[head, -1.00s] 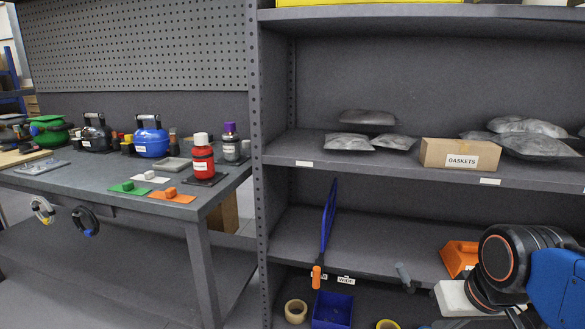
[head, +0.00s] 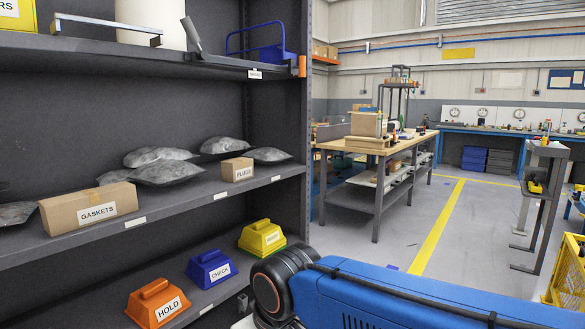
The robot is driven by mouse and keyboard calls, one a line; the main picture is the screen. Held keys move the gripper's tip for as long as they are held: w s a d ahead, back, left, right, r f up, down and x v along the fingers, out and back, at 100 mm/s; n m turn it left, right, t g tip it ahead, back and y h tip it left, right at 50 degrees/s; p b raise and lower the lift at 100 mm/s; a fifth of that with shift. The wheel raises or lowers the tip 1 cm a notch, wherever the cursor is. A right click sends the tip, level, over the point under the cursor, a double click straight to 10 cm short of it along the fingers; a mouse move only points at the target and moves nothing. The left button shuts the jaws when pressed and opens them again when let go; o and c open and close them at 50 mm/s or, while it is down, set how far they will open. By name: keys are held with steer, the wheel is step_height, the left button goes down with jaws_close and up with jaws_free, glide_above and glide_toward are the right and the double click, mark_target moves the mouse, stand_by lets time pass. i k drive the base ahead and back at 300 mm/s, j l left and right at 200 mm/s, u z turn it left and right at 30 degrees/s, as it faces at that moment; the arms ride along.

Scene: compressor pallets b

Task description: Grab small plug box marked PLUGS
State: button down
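The small brown box marked PLUGS (head: 237,169) stands on the middle shelf (head: 192,205) of the dark rack, near its right end. Grey bags lie to its left and just behind it. My blue arm reaches in from the lower right of the head view, below and to the right of the box. My gripper is not visible in this view.
A larger box marked GASKETS (head: 88,209) stands farther left on the same shelf. Orange HOLD (head: 157,304), blue CHECK (head: 210,268) and yellow (head: 262,238) blocks sit on the shelf below. The rack's upright (head: 305,110) is right of the box. Open floor (head: 400,240) lies beyond.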

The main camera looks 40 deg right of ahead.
mark_target(235, 170)
steer(key=z, duration=0.7)
steer(key=i+j+z, duration=0.25)
steer(key=i+j, duration=0.45)
steer(key=i, duration=0.15)
